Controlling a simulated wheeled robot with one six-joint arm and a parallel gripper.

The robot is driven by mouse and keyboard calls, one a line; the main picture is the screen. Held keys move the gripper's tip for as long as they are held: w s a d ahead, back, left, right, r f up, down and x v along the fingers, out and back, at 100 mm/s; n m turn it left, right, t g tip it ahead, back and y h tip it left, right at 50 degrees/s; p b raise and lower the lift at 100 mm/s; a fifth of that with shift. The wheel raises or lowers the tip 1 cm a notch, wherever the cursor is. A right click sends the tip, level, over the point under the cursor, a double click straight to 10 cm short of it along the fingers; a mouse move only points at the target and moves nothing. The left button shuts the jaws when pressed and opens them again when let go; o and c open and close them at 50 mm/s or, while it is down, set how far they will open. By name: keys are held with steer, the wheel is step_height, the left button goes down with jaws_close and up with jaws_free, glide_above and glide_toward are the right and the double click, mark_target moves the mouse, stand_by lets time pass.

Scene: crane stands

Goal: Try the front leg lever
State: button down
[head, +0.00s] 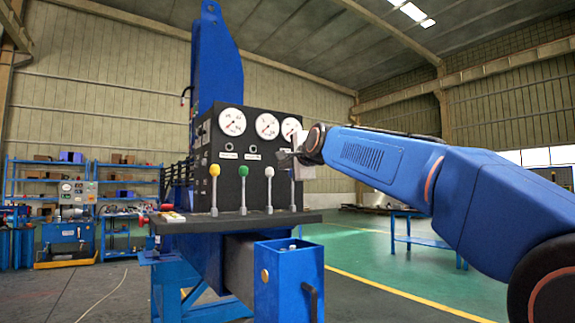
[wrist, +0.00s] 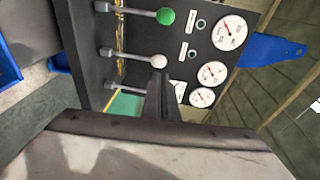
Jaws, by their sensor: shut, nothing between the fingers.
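The control stand has a row of upright levers with ball knobs: yellow (head: 214,170), green (head: 243,171) and white (head: 269,172). A further lever (head: 293,194) stands at the right end. Its knob is hidden by my gripper (head: 284,157). In the wrist view the green knob (wrist: 165,16) and white knob (wrist: 162,60) show, with the end lever's shaft (wrist: 128,84) running behind my shut fingers (wrist: 158,88). The fingers are empty. I cannot tell whether they touch that lever. Label plates are too small to read, so I cannot tell which lever is the front leg one.
Pressure gauges (head: 232,121) sit on the black panel (head: 228,190) above the levers. A dark ledge (head: 235,222) runs below them. A blue box-section post (head: 288,285) stands in front. Blue shelves (head: 130,170) and a blue table (head: 420,238) stand behind, with open green floor at right.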

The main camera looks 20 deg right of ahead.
mark_target(271, 171)
steer(key=w, duration=0.3)
steer(key=w+a, duration=0.1)
steer(key=w, duration=0.2)
steer(key=w+f, duration=0.1)
steer(key=w, duration=0.2)
steer(key=shift+w+a, duration=0.2)
steer(key=shift+a, duration=0.05)
